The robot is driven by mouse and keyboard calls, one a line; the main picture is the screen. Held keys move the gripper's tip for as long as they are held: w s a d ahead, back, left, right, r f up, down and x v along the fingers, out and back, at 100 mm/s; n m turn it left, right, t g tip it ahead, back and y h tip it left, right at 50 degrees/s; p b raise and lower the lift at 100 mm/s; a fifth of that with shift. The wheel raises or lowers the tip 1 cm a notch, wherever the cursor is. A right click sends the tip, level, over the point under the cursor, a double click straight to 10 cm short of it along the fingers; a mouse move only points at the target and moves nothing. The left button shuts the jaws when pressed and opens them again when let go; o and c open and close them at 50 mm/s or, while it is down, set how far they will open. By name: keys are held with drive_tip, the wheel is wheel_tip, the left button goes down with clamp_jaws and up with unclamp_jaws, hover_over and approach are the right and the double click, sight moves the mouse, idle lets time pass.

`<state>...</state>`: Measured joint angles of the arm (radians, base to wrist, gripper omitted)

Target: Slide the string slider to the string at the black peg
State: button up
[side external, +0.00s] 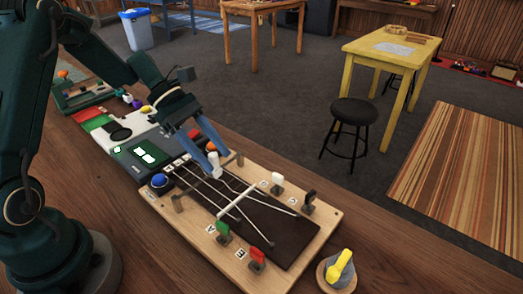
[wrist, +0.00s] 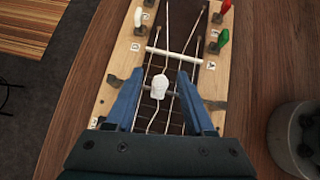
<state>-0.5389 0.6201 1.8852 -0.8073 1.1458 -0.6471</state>
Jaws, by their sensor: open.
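The string slider, a white knob (side external: 214,164), sits on a thin cross rail over the strings of a wooden board (side external: 318,240). It also shows in the wrist view (wrist: 158,87), over one of the left-hand strings. My gripper (wrist: 160,77) is open, with one blue finger on each side of the slider and gaps visible on both sides. In the side view my gripper (side external: 217,160) is low over the board at the slider. The black peg (side external: 310,197) stands at the board's far right corner, beside the white peg (side external: 277,180). Which string the slider sits on is hard to tell.
A green peg (side external: 222,227) and a red peg (side external: 257,255) stand on the near edge. A white bar (side external: 244,200) crosses the strings. A blue ball (side external: 158,180) is at the board's left end. A holder with a yellow piece (side external: 341,266) stands beside the board.

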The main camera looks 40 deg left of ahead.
sight(212, 154)
drive_tip(key=shift+v, duration=2.2)
